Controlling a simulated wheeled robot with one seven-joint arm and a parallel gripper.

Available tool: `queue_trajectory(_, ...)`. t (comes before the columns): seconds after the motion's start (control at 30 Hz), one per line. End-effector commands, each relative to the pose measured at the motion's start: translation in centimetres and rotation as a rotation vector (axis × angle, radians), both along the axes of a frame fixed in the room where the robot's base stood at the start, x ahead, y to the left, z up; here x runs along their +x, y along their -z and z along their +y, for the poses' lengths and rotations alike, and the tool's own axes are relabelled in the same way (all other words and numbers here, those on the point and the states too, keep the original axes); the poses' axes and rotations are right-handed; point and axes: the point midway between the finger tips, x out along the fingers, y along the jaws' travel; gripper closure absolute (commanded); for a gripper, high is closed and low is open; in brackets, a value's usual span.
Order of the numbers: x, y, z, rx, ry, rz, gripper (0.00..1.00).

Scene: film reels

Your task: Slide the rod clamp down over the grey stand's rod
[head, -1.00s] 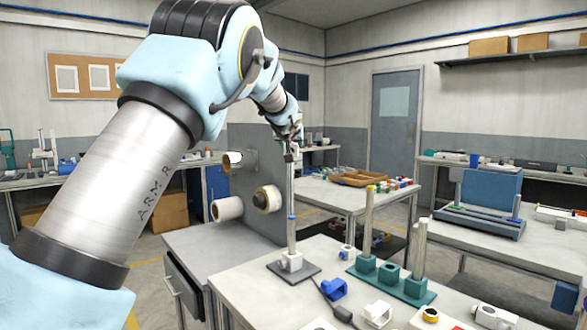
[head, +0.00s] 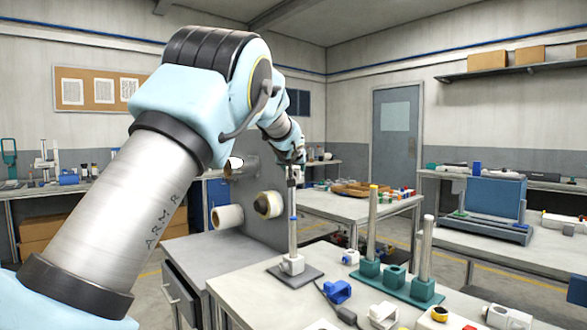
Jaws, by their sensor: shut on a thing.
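The grey stand has a flat dark grey base (head: 312,277) near the table's back left, with a pale block (head: 292,264) at its foot. Its thin upright rod (head: 293,238) carries a blue mark partway up this line. My gripper (head: 295,175) points down in line with the rod, high above the base. It is shut on a small piece, which I take for the rod clamp; the fingers mostly hide it. A pale strip shows between the gripper and the blue mark. I cannot tell if the clamp is around the rod.
A green stand (head: 408,290) with a yellow-tipped rod (head: 373,222) and a white-tipped rod (head: 425,248) stands to the right. A blue part (head: 338,292) and white parts lie in front. A grey panel with rolls (head: 228,217) stands behind left.

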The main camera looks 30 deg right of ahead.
Motion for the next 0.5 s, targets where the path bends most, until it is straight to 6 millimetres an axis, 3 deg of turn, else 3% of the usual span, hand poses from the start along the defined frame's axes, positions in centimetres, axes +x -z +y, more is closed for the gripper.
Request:
queue_trajectory(0.13, 0.01, 1.36, 0.0, -0.002, 0.0, -0.001, 1.0)
queue_trajectory(0.5, 0.01, 1.42, 0.0, -0.002, 0.0, -0.001, 1.0)
